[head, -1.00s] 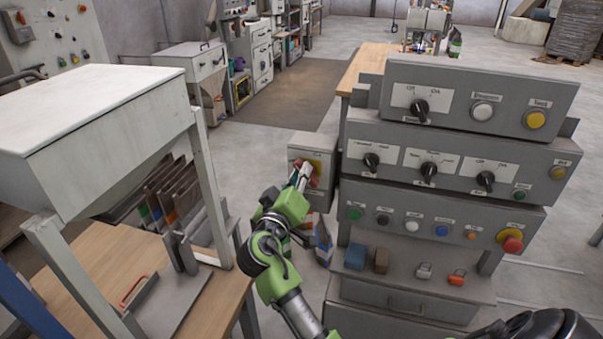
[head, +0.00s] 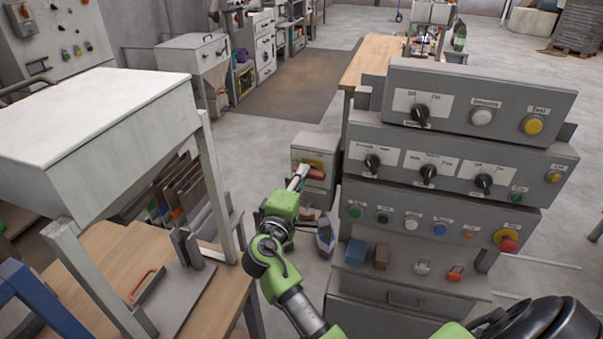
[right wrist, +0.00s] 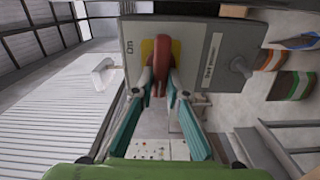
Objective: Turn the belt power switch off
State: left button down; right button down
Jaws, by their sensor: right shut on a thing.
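The belt power switch is a grey box (head: 305,148) with a yellow plate (head: 314,161) and a red handle (head: 317,173), left of the control panels in the head view. The handle lies roughly level. In the right wrist view the box (right wrist: 207,42) appears turned sideways, with "ON" at one end and a "Belt power" label at the other; the red handle (right wrist: 162,55) lies crosswise to the line between them. My right gripper (head: 299,178) is shut on the handle, its fingertips on both sides of it (right wrist: 160,84). My left gripper is out of view.
A grey control console (head: 440,228) with knobs and buttons stands close to the right of the switch box. A white hopper (head: 100,105) and wooden table (head: 120,245) stand at the left. Open floor (head: 262,150) lies behind.

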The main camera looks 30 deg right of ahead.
jog(key=shift+d+n, duration=0.1)
jog(key=shift+n, duration=0.3)
jog(key=c, duration=2.1)
grip_release()
jog(key=shift+o, duration=0.6)
jog(key=shift+f, duration=0.1)
jog(key=v, duration=0.7)
